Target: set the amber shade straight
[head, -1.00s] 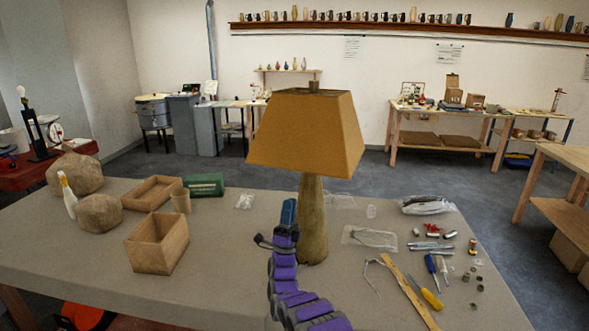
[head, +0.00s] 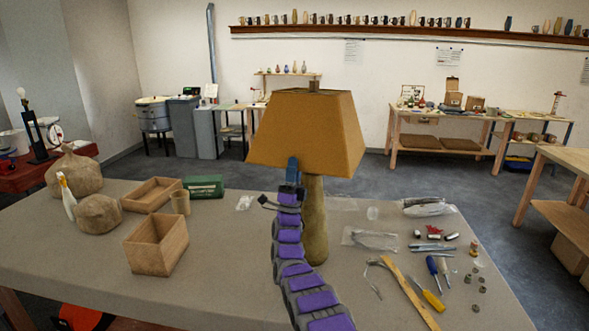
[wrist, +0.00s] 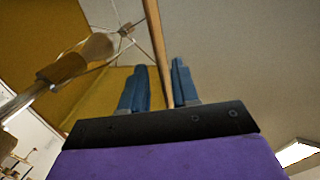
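The amber shade (head: 305,130) sits on top of the tan lamp base (head: 314,220), which stands upright on the table. In the head view, the shade's front lower edge slopes down to the right. My gripper (head: 293,166) is raised at this lower edge, left of the lamp base. The wrist view looks up under the shade, showing its amber inside (wrist: 35,35), the bulb (wrist: 92,48) and the wire frame (wrist: 122,32). There my gripper's blue fingers (wrist: 157,85) are apart, with the shade's thin rim between them. I cannot tell whether either finger touches it.
Open wooden boxes (head: 157,247), a green box (head: 203,186) and sacks (head: 98,213) stand on the left of the table. A wooden strip (head: 408,292), screwdrivers (head: 432,299) and small parts lie on the right. The table left of my arm is mostly clear.

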